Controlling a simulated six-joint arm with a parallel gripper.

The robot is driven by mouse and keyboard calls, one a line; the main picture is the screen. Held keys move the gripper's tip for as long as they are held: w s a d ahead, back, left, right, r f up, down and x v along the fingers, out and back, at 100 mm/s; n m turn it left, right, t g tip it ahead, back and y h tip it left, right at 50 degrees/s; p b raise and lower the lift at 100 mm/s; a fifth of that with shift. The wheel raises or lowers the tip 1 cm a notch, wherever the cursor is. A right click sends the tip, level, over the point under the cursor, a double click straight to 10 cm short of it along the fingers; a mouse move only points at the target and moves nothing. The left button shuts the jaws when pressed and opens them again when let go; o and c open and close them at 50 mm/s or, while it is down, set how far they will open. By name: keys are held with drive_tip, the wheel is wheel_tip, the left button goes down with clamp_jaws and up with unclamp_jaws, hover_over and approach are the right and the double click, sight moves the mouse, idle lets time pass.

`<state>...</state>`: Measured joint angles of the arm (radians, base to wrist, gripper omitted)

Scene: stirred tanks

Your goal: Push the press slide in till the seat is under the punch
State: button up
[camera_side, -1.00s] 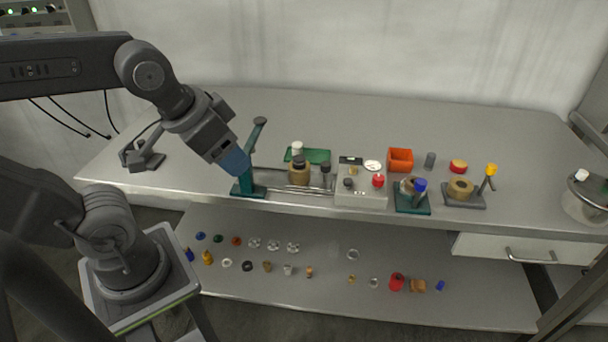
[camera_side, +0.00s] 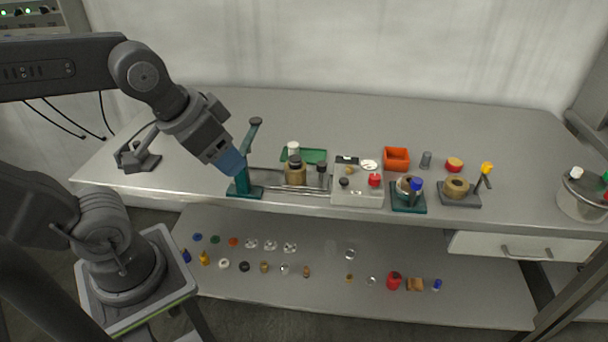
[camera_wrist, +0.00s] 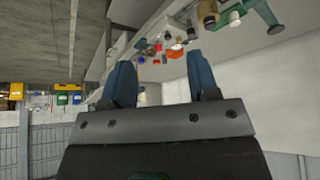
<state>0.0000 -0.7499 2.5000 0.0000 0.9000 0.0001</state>
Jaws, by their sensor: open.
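A dark green press (camera_side: 242,180) with a raised lever stands at the front left of the bench. Its slide, seat and punch are too small or hidden to make out surely. My gripper (camera_side: 231,162), with blue fingers, is just left of the press column and overlaps it in the side view. I cannot tell if they touch. In the wrist view my gripper's (camera_wrist: 160,78) two blue fingers stand apart with nothing between them.
Right of the press, a grey tray holds a brown jar (camera_side: 295,174). Further right are a pale control box (camera_side: 345,197), a teal stand (camera_side: 399,207), an orange bin (camera_side: 396,158) and a grey stand (camera_side: 462,201).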

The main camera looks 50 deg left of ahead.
drive_tip(key=shift+m+g, duration=0.7)
drive_tip(key=w, duration=0.2)
drive_tip(key=w+r, duration=0.1)
drive_tip(key=w, duration=0.1)
drive_tip(key=w+a+r, duration=0.1)
drive_tip(key=w, duration=0.1)
drive_tip(key=shift+r, duration=0.15)
drive_tip(key=m+g, duration=0.4)
drive_tip(key=m, duration=0.1)
hover_over(321, 163)
wheel_tip(321, 163, down, 8)
wheel_tip(321, 163, down, 13)
drive_tip(key=shift+d+r, duration=0.1)
drive_tip(key=shift+r, duration=0.1)
drive_tip(key=shift+c, duration=0.4)
clamp_jaws()
